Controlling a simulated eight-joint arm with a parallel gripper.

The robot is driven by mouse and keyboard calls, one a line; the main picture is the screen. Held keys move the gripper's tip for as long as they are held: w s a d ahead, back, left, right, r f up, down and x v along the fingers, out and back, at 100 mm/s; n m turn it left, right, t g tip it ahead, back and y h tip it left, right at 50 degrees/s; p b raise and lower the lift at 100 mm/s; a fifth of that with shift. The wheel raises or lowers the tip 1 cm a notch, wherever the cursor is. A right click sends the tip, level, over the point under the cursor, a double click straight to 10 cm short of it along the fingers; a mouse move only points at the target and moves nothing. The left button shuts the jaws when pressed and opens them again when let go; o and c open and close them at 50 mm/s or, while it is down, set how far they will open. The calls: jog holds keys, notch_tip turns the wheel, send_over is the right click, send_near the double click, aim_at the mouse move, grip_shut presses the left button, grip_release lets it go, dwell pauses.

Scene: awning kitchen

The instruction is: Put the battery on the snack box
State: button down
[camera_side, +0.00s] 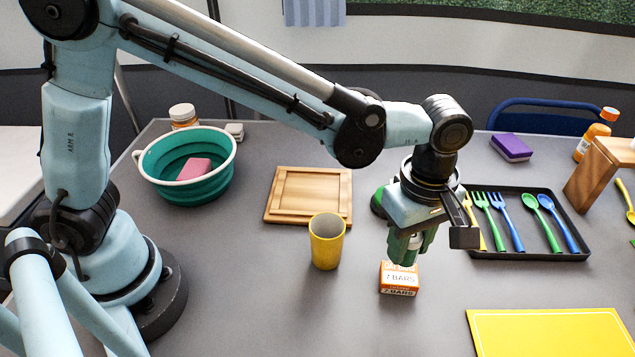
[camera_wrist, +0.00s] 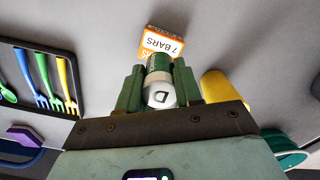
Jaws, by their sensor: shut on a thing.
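The snack box (camera_side: 398,281) is a small orange and white carton marked "7 BARS", standing on the grey table right of the yellow cup. It also shows beyond the fingertips in the wrist view (camera_wrist: 163,44). My gripper (camera_side: 404,254) has green fingers pointing down, just above the box. In the wrist view my gripper (camera_wrist: 158,85) is shut on the battery (camera_wrist: 159,94), a green cylinder with a pale end marked "D". The fingers mostly hide the battery in the side view. I cannot tell whether the battery touches the box top.
A yellow cup (camera_side: 327,241) stands close left of the box. A wooden board (camera_side: 278,213) and teal bowl (camera_side: 190,186) lie farther left. A black cutlery tray (camera_side: 486,255) is at right, with a yellow mat (camera_side: 550,333) in front. The table before the box is clear.

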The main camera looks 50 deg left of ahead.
jog(key=shift+f, duration=1.8)
jog(key=shift+f, duration=0.15)
jog(key=c, duration=0.8)
grip_release()
jog(key=shift+o, duration=0.2)
